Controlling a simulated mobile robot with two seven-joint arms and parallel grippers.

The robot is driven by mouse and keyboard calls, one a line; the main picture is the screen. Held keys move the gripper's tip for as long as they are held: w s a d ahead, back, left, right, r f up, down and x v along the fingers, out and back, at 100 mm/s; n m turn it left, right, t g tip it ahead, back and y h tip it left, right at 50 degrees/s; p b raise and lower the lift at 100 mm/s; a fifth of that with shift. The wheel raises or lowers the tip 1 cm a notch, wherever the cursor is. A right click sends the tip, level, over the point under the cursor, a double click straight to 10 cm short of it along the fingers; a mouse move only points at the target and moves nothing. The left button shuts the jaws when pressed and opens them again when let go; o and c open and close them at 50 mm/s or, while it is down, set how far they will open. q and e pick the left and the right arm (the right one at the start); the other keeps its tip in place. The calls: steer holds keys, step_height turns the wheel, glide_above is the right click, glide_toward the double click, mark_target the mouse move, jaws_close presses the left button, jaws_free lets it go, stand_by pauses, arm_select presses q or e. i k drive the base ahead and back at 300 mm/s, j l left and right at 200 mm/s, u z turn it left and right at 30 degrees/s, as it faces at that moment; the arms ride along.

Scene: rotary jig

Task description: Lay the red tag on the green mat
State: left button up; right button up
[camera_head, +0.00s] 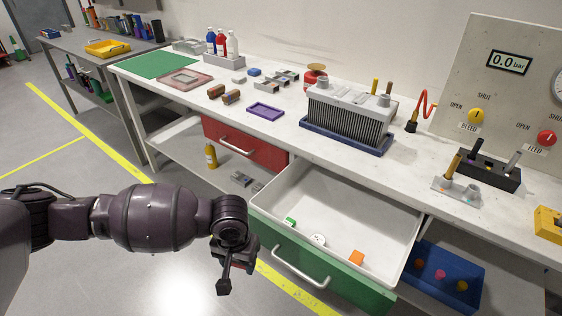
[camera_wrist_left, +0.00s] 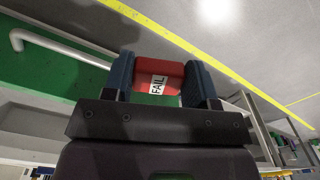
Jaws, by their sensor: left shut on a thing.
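The red tag (camera_wrist_left: 172,72) with a white FAIL label sits between the two blue fingers of my left gripper (camera_wrist_left: 160,78) in the left wrist view. The gripper is shut on it. In the head view my left gripper (camera_head: 235,272) hangs in front of the open green drawer, low and away from the bench top; the tag is mostly hidden there. The green mat (camera_head: 160,64) lies flat at the far left end of the white bench, and its visible surface is bare. My right gripper is not in view.
The open drawer (camera_head: 400,212) juts out beside my left gripper and holds a few small blocks. A pink tray (camera_head: 185,80) lies just in front of the mat. Bottles (camera_head: 222,44) stand in a holder behind it. A purple tray (camera_head: 266,111) lies further right.

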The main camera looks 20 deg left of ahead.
mark_target(149, 66)
steer(key=i+j+z, duration=0.1)
steer(key=j, duration=0.75)
steer(key=i+j+z, duration=0.1)
steer(key=j, duration=0.8)
steer(key=i+j+z, duration=0.1)
steer(key=i+j, duration=0.15)
steer(key=j, duration=0.6)
steer(key=j+z, duration=0.1)
steer(key=j, duration=0.8)
steer(key=i+j+z, duration=0.15)
steer(key=j, duration=0.95)
steer(key=i+j+z, duration=0.15)
steer(key=j, duration=0.95)
steer(key=k, duration=0.05)
